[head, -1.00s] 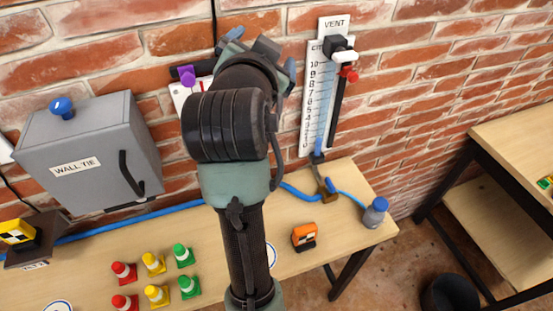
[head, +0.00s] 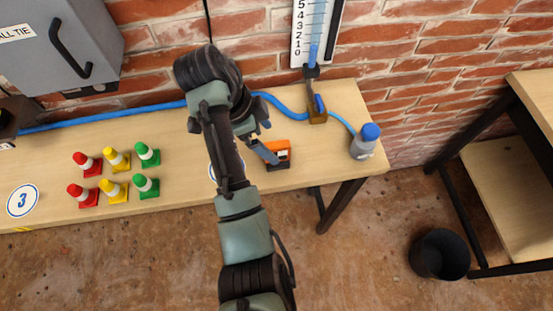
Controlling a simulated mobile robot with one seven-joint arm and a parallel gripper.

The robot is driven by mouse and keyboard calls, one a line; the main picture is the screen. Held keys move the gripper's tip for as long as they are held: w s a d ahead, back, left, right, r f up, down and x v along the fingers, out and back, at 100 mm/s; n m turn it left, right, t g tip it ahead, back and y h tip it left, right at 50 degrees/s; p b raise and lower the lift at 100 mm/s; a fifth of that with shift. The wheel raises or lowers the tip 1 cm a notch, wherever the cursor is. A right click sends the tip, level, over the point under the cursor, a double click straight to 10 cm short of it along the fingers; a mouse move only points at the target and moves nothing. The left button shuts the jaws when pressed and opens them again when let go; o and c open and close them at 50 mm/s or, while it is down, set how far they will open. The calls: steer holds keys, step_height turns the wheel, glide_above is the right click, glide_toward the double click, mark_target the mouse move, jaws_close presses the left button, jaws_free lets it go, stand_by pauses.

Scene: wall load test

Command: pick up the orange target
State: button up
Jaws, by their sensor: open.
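The orange target (head: 277,154) is a small orange block with a dark base and a pale marking on it. It sits on the wooden table, near the front edge toward the right end. My gripper (head: 267,150) is just left of the target, pointing at it with its jaws open. From this angle I cannot tell whether a finger touches the target. My arm covers part of the table and part of a round white marker to the left of the target.
Red, yellow and green cones (head: 116,175) stand in rows at the left. A blue hose (head: 170,109) runs along the back to a brass valve (head: 317,110). A blue-capped bottle (head: 366,141) stands at the right end. A black bin (head: 439,254) is on the floor.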

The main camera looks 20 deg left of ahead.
mark_target(281, 154)
steer(key=x, duration=0.7)
steer(key=shift+s+d+f+p, duration=0.2)
steer(key=shift+s+d+p, duration=0.05)
steer(key=shift+d+p, duration=0.1)
jaws_close()
